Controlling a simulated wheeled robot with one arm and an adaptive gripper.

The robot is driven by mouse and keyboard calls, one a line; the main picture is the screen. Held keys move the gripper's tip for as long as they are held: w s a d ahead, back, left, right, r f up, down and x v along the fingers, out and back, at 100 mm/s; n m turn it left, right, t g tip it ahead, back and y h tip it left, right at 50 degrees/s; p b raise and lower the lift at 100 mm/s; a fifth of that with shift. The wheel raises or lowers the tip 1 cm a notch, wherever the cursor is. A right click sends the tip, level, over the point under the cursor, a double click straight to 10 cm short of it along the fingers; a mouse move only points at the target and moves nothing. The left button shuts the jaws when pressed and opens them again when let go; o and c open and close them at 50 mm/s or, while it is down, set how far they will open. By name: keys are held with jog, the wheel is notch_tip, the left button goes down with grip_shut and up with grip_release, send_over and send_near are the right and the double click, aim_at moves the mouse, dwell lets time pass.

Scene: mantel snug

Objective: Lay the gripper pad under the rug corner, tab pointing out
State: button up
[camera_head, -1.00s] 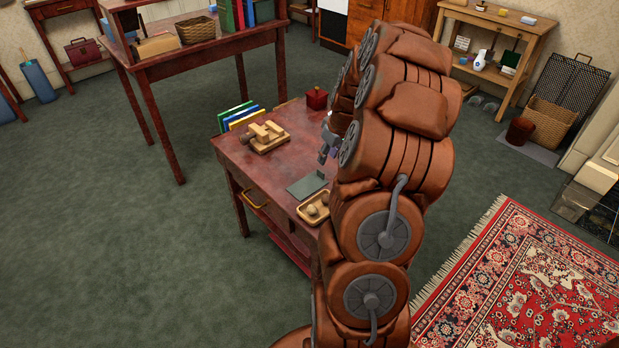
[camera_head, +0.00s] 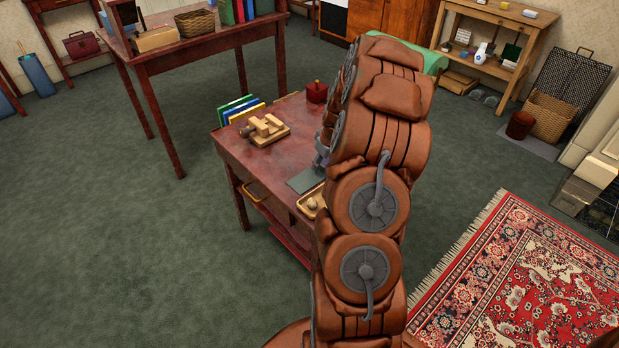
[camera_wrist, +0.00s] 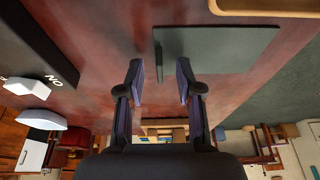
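A flat grey-green sheet, apparently the gripper pad (camera_head: 306,181), lies on the red-brown table (camera_head: 236,152). It also shows in the wrist view (camera_wrist: 222,48), where I cannot make out a tab for sure. My gripper (camera_wrist: 160,78) is open and empty over the table. Its right fingertip is close to the pad's left edge; I cannot tell whether they touch. In the head view my arm hides most of the gripper. The red patterned rug (camera_head: 535,275) lies flat on the floor at the right, its near part cut off by the frame.
A wooden tray (camera_head: 303,209) with round things sits beside the pad. A wooden block piece (camera_head: 265,130), coloured books (camera_head: 238,108) and a red box (camera_head: 317,92) stand farther back. A black item (camera_wrist: 35,40) lies left in the wrist view. Green carpet is clear between table and rug.

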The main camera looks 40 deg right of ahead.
grip_shut()
jog(key=shift+r, duration=0.1)
dwell(0.4)
